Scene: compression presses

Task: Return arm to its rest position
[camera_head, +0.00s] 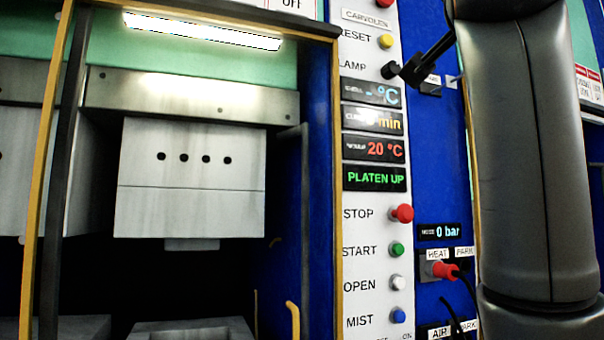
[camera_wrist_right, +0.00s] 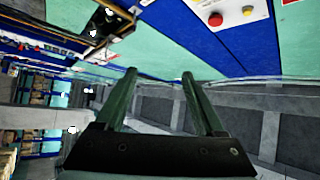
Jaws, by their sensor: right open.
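My right gripper (camera_wrist_right: 159,74) shows in the right wrist view with its two fingers apart and nothing between them. It is tilted and clear of any surface that I can make out. In the head view my grey arm (camera_head: 525,150) stands upright at the right, in front of the blue press front. It hides part of the panel behind it. A black bar at its upper left reaches toward the lamp knob (camera_head: 391,70); I cannot tell whether they touch. My left gripper is not in view.
A press (camera_head: 190,185) with a raised platen stands at the left. Its control panel (camera_head: 372,20) carries the stop button (camera_head: 403,213), start button (camera_head: 397,249) and displays reading "PLATEN UP" and "20 °C". A red plug (camera_head: 445,270) sits at HEAT. Shelving (camera_wrist_right: 40,90) shows in the wrist view.

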